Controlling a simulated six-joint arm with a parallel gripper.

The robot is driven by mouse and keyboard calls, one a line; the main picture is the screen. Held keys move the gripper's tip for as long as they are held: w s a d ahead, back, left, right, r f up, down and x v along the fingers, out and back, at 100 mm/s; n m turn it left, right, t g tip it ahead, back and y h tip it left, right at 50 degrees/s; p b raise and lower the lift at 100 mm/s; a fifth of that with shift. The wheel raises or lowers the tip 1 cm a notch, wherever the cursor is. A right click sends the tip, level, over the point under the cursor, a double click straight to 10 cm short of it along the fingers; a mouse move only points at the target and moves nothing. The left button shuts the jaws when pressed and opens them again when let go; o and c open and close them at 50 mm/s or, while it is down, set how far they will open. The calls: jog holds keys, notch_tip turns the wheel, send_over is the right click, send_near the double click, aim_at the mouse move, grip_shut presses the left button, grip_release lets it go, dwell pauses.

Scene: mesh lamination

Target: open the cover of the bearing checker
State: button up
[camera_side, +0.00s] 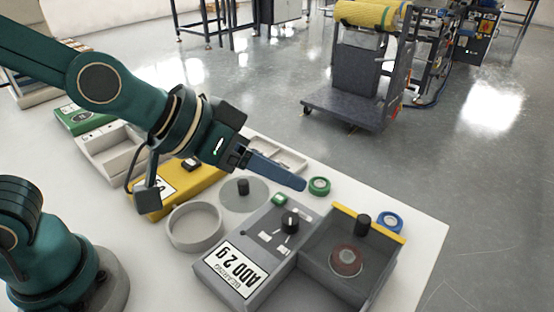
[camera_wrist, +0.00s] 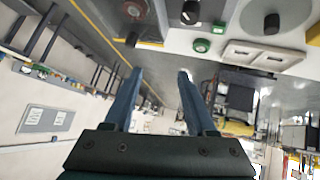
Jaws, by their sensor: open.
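The bearing checker (camera_side: 237,271) is a grey box labelled "BEARING ADD 2 g", with a black dial on top. Its right part is a dark grey compartment (camera_side: 392,268) with a yellow edge (camera_side: 377,222) and a black knob (camera_side: 363,225) by that edge. A dark red ring (camera_side: 346,260) shows inside. I cannot tell whether a clear cover lies over it. The knob also shows in the wrist view (camera_wrist: 131,39). My gripper (camera_side: 300,184) is open and empty, in the air behind the checker, left of and above the knob. Its two blue fingers are apart in the wrist view (camera_wrist: 161,73).
A green ring (camera_side: 319,186) and a blue ring (camera_side: 389,222) lie near the table's back edge. A round grey dish (camera_side: 195,227), a disc with a black knob (camera_side: 243,187) and a yellow device (camera_side: 205,182) stand left of the checker. A cart (camera_side: 350,105) is on the floor beyond.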

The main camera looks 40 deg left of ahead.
jog(key=t, duration=0.2)
send_near(359, 222)
jog(key=w, duration=0.2)
jog(key=w+f, duration=0.1)
jog(key=w, duration=0.1)
jog(key=shift+a, duration=0.25)
jog(key=d+f+t, duration=0.1)
jog(key=d+f+m, duration=0.1)
jog(key=shift+w+d+f+t, duration=0.15)
jog(key=shift+d+f+t, duration=0.05)
jog(key=shift+f+t, duration=0.2)
jog(key=shift+d+f+t+y, duration=0.15)
jog(key=shift+t+y, duration=0.25)
jog(key=shift+x, duration=2.5)
grip_shut()
